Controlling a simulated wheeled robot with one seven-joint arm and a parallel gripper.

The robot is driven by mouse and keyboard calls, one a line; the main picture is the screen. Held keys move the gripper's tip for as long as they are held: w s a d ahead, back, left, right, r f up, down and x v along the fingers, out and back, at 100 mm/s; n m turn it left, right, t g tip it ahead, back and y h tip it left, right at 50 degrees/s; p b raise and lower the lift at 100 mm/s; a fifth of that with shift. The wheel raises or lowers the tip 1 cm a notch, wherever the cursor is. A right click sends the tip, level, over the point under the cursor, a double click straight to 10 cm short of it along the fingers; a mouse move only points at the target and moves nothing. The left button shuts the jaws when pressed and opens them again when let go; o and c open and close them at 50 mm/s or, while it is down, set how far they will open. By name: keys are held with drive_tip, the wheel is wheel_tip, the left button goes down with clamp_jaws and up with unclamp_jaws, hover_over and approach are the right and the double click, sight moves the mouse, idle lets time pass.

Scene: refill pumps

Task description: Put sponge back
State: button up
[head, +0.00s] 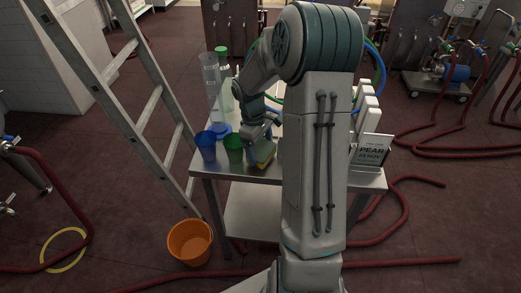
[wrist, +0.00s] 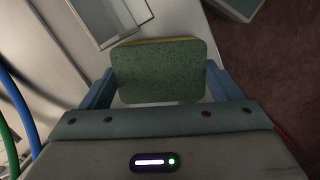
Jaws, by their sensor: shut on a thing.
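The sponge (wrist: 160,72) has a green face and a thin yellow layer along one edge. It fills the space between the two fingers of my gripper (wrist: 160,84) in the wrist view. In the head view the sponge (head: 264,155) shows at the front part of the metal table (head: 242,173), right of the green cup. My gripper (head: 262,143) is shut on it from above. I cannot tell whether the sponge touches the tabletop.
A blue cup (head: 206,146) and a green cup (head: 233,149) stand left of the sponge. A clear cylinder (head: 211,82) stands behind them. A ladder (head: 130,110) leans left; an orange bucket (head: 190,242) sits on the floor.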

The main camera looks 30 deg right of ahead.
drive_tip(key=shift+f, duration=0.8)
drive_tip(key=o, duration=0.7)
drive_tip(key=shift+r, duration=0.1)
wheel_tip(320, 180, up, 11)
drive_tip(key=w+a, duration=0.1)
drive_tip(key=w, duration=0.1)
drive_tip(key=shift+s+a+r+m+t+y, duration=0.2)
drive_tip(key=shift+s+a+r+m+t, duration=0.8)
drive_tip(key=shift+s+a, duration=1.85)
drive_tip(key=shift+s+a+r+m+t+y, duration=0.2)
drive_tip(key=shift+s+a+r+m+t, duration=0.8)
drive_tip(key=shift+s, duration=3.15)
drive_tip(key=shift+s+a+r+m+t+y, duration=0.2)
drive_tip(key=shift+s+a+r+m, duration=0.85)
drive_tip(key=shift+s+a, duration=2)
drive_tip(key=shift+s+d+f+m, duration=0.35)
drive_tip(key=shift+s+d+f, duration=0.05)
drive_tip(key=shift+s+d, duration=0.1)
